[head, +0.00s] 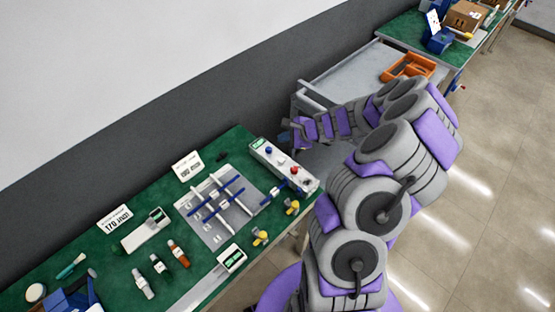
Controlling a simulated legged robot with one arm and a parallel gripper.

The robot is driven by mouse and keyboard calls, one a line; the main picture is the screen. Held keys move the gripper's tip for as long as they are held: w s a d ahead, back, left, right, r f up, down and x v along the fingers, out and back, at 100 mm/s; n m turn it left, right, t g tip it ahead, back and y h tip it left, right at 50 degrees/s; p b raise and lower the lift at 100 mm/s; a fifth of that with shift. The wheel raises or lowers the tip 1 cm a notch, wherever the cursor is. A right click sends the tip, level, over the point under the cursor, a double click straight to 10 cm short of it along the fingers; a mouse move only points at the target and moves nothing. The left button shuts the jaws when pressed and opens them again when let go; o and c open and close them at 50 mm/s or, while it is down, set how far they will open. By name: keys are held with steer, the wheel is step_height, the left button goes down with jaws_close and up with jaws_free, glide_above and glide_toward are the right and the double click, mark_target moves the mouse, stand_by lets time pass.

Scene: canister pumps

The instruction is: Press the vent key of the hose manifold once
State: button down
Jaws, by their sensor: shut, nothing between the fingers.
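A grey control box (285,168) stands at the right end of the green bench. Its top carries a small green display, a blue knob or button (268,150), a red one (294,170) and other small parts. To its left lies a grey board (240,222) with crossed blue and grey tubes. I cannot tell for certain which unit is the hose manifold, and no vent key label is readable. My gripper (291,124) is shut and empty. It appears beyond the box's far right edge, with no visible contact; its fingertips are small in view.
Several small bottles (160,265), yellow fittings (260,237), a small device with a green display (231,258) and labelled cards (187,165) occupy the green bench (95,244). A grey cart (345,75) with an orange tray (408,66) stands behind my arm.

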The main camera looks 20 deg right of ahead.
steer(key=shift+a+f, duration=0.1)
steer(key=shift+a, duration=0.15)
steer(key=b, duration=0.6)
glide_above(283, 161)
step_height(283, 161, down, 8)
steer(key=shift+r, duration=0.1)
steer(key=shift+d+f+b, duration=0.1)
steer(key=shift+f+b, duration=0.3)
steer(key=shift+f, duration=0.1)
steer(key=shift+f, duration=0.1)
stand_by(1.4)
steer(key=shift+f, duration=0.25)
